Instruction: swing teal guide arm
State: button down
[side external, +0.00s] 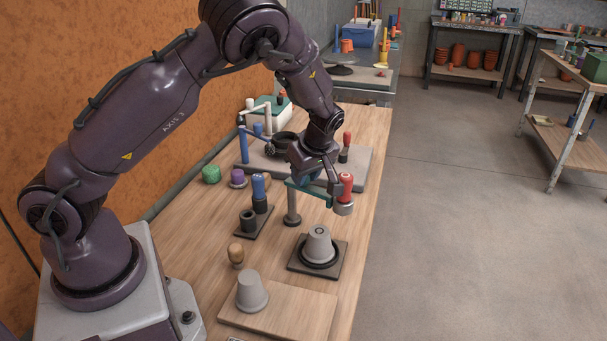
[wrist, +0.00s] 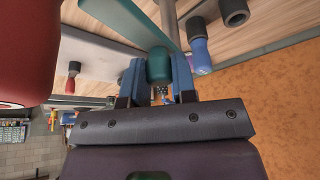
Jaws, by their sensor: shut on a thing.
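The teal guide arm (side external: 305,186) reaches out from the top of a grey post (side external: 292,207) on the bench. A red-handled stamp (side external: 346,185) with a grey base is at its outer end, above and right of an upturned grey cup (side external: 318,243). My gripper (side external: 329,182) is at the outer part of the arm. In the wrist view its blue fingers (wrist: 159,78) are shut on a teal knob (wrist: 159,65), with the teal bar (wrist: 170,22) behind. The red handle (wrist: 22,45) fills the left edge there. The contact is partly hidden in the side view.
The cup sits in a black ring on a dark plate (side external: 298,266). Nearer are a wooden board (side external: 300,308) with another grey cup (side external: 251,293) and a wooden-knobbed tool (side external: 236,254). A blue-handled tool (side external: 258,187) stands left of the post. A grey slab (side external: 355,172) lies behind.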

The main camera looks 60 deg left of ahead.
jog(key=shift+w+a+r+n+g+h, duration=0.1)
jog(key=shift+w+a+n+g+h, duration=0.45)
jog(key=shift+n, duration=2)
jog(key=shift+w+a+f+n+g+h, duration=0.1)
jog(key=shift+a+n+g+h, duration=0.7)
jog(key=shift+n, duration=1.8)
jog(key=shift+w+a+r+n+g+h, duration=0.1)
jog(key=shift+w+a+n+g+h, duration=0.45)
jog(key=shift+n, duration=2)
jog(key=shift+s+a+n, duration=0.3)
jog(key=shift+a+n, duration=0.05)
jog(key=shift+n, duration=0.05)
jog(key=c, duration=0.9)
grip_release()
jog(key=v, duration=1.3)
jog(key=shift+w+a, duration=0.15)
jog(key=shift+a, duration=0.05)
